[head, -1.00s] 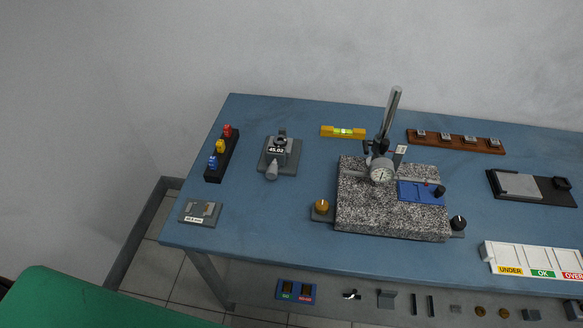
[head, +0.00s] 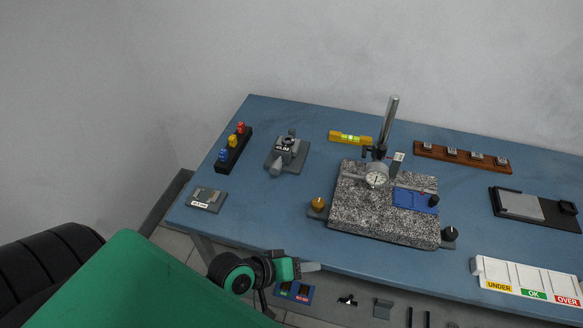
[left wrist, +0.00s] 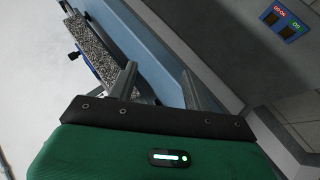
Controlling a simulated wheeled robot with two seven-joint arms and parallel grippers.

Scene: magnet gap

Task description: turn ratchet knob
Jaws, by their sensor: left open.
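The micrometer (head: 287,150) with a small number display sits in a grey stand on the blue table. Its grey cylindrical knob (head: 276,169) points toward the table's front; I take this as the ratchet knob. My left gripper (head: 312,267) is at the table's front edge, below and right of the micrometer, apart from it. In the left wrist view my left gripper (left wrist: 160,82) shows two parted grey fingers with nothing between them. The micrometer does not show in that view. My right gripper is not in view.
A granite plate (head: 350,225) with a dial gauge stands right of the micrometer, a brass knob (head: 318,203) at its left corner. A rack of coloured pieces (head: 233,150) and a grey block (head: 207,199) lie left. The blue table (head: 262,215) is bare between them.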

